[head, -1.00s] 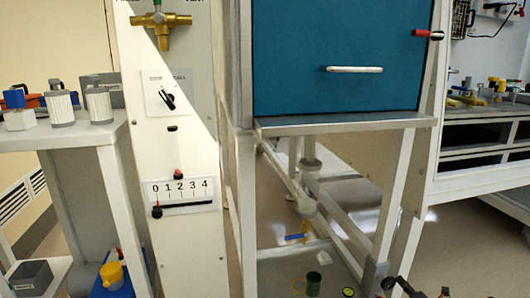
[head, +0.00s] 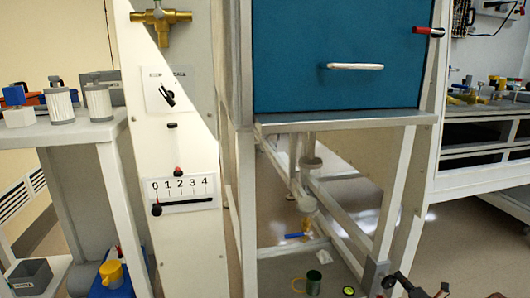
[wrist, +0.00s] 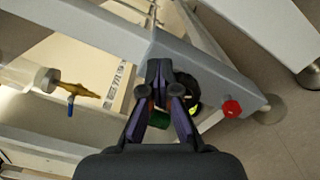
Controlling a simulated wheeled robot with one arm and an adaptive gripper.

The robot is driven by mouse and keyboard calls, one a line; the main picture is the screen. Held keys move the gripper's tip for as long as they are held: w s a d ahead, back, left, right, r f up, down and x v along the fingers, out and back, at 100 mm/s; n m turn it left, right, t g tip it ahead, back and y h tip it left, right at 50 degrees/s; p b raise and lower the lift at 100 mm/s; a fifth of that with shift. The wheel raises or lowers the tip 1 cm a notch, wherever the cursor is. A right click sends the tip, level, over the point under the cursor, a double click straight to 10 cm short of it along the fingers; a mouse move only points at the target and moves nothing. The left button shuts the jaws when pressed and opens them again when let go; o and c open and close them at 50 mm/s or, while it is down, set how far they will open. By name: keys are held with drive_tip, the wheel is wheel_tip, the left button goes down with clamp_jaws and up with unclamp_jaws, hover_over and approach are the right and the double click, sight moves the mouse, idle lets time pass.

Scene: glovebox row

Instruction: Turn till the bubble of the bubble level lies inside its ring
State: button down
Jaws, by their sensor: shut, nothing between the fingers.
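The bubble level, a small round yellow-green disc with a dark rim (head: 348,291), lies low under the blue-fronted cabinet in the head view. In the wrist view, part of what looks like the same disc (wrist: 195,101) shows just right of my fingers, partly hidden by them. The bubble and its ring cannot be made out. A red knob (wrist: 232,109) sits on the grey frame near a foot, right of my gripper. My gripper (wrist: 165,91) is shut and empty, its fingertips over the grey frame, apart from the red knob in the picture.
A brass valve (wrist: 92,92) with a blue handle is left in the wrist view. Grey frame legs and rails (head: 390,195) bound the space under the cabinet (head: 335,50). Open floor (head: 450,245) lies to the right.

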drive_tip(key=shift+a+f, duration=0.15)
idle(0.4)
drive_tip(key=p+v, duration=0.2)
drive_tip(key=v, duration=0.4)
drive_tip(key=shift+d+r, duration=0.35)
drive_tip(key=shift+r, duration=0.05)
drive_tip(key=shift+w, duration=0.1)
